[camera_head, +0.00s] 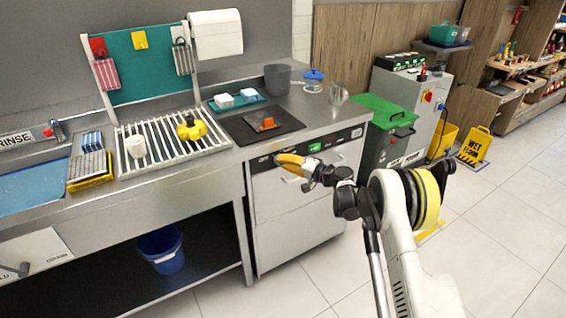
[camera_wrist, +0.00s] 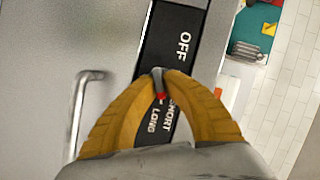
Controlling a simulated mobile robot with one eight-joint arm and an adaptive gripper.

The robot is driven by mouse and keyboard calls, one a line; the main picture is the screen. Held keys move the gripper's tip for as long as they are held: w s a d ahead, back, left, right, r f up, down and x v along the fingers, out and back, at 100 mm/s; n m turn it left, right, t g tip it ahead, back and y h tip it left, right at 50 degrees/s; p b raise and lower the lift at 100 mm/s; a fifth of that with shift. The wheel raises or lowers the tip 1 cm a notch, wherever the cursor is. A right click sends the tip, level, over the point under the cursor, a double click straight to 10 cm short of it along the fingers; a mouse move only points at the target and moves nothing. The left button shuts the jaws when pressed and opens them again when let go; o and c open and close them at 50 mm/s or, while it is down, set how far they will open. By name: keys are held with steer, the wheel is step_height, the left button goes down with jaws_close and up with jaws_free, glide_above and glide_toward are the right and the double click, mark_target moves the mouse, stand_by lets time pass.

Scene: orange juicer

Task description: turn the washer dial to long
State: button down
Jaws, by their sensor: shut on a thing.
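The washer (camera_head: 290,215) stands under the counter, with a black control strip along its top front. My gripper (camera_head: 279,159) reaches to the left part of that strip. In the wrist view its yellow fingers (camera_wrist: 158,76) are shut on the grey dial (camera_wrist: 160,82). The dial's red mark (camera_wrist: 161,97) points down in the wrist view, toward the SHORT and LONG labels. I cannot tell exactly which one it lines up with. The OFF label (camera_wrist: 184,46) is above the dial. The fingers hide part of the dial and the SHORT label.
A metal door handle (camera_wrist: 84,112) stands out left of the dial in the wrist view. The dish rack (camera_head: 165,145) and a dark mat (camera_head: 240,128) are on the counter above. A green-lidded bin (camera_head: 385,110) stands right of the washer. The floor in front is clear.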

steer(key=shift+m+y, duration=0.4)
steer(key=shift+m, duration=0.3)
steer(key=c, duration=1.5)
jaws_free()
steer(key=shift+a, duration=0.1)
steer(key=v, duration=1.2)
steer(key=shift+f, duration=0.15)
